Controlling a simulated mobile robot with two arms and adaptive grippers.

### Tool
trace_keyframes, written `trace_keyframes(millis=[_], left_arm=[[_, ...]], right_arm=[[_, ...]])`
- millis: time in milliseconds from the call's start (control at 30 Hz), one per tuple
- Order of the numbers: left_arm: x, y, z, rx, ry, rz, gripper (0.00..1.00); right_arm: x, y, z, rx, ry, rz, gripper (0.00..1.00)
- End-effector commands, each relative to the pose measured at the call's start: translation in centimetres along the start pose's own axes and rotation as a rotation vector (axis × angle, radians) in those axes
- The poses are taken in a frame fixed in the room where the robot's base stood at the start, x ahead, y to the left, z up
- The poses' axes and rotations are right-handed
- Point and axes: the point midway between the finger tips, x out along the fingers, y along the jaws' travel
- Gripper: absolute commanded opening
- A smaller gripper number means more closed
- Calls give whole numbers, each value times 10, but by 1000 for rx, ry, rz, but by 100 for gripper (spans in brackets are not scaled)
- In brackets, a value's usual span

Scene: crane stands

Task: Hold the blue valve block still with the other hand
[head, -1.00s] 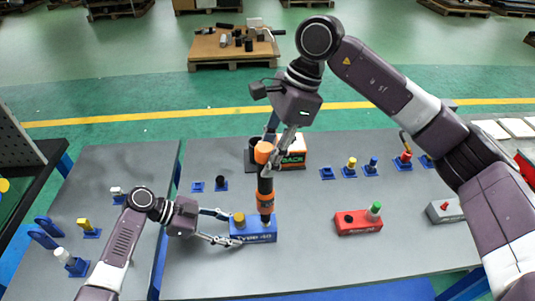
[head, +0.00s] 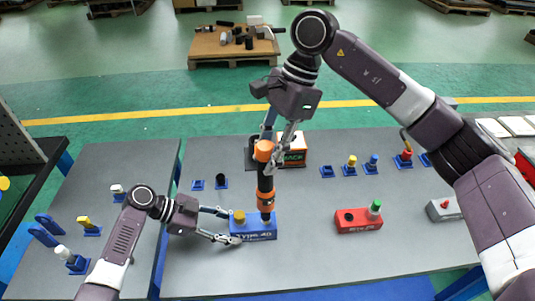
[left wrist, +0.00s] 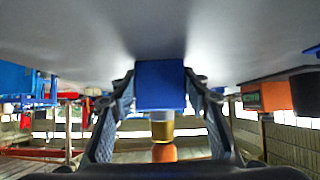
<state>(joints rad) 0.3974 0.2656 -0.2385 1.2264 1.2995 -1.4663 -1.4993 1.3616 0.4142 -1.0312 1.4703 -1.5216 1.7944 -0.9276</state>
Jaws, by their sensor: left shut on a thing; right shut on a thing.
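The blue valve block (head: 255,232) stands on the grey table with white lettering on its front. A gold cap is on its left part (head: 239,217). My left gripper (head: 231,227) is shut on the block's left end. In the left wrist view, the blue block (left wrist: 160,84) sits between the two fingers, with gold and orange parts beyond it. My right gripper (head: 271,160) is shut on an upright orange and black tool (head: 265,185). The tool's lower end meets the top right part of the block; the exact contact is hidden.
A red block (head: 358,222) with a green cap stands to the right. An orange and white box (head: 293,152) is behind the tool. Small blue stands (head: 349,172) line the back right. The table is clear between the blue and red blocks.

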Motion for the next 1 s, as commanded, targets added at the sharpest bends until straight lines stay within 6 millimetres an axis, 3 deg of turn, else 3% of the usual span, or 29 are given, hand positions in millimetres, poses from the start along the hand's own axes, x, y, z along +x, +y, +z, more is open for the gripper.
trace_keyframes(millis=[1000], left_arm=[[0,0,-1,1,2,-1,10]], right_arm=[[14,-1,-5,0,-2,-4,0]])
